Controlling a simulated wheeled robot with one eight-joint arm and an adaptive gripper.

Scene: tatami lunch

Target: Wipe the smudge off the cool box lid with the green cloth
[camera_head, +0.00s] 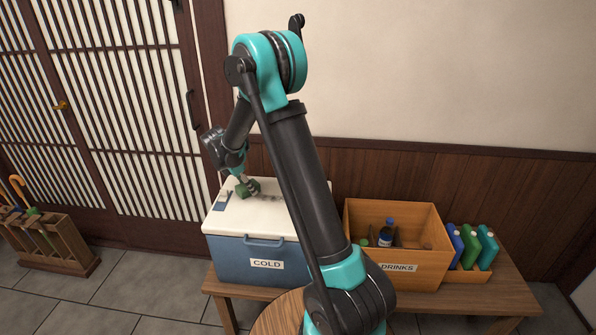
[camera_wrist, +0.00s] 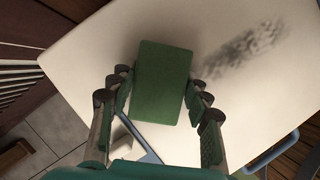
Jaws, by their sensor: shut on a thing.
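The green cloth (camera_head: 248,188) is a folded block at the white lid (camera_head: 232,219) of the blue cool box marked COLD (camera_head: 225,254). My gripper (camera_head: 243,182) points down over the lid and is shut on the cloth. In the wrist view the cloth (camera_wrist: 160,85) sits between the two fingers. Whether it touches the lid or hovers just above it, I cannot tell. A dark grey smudge (camera_wrist: 242,52) lies on the lid to the right of the cloth in the wrist view. In the head view my arm partly hides the lid and the smudge (camera_head: 271,197).
A wooden DRINKS crate (camera_head: 428,270) with bottles stands right of the cool box on the wooden bench (camera_head: 505,295). Coloured flat packs (camera_head: 471,247) stand beside it. A small pale item (camera_head: 223,198) lies at the lid's left edge. An umbrella rack (camera_head: 60,250) is at far left.

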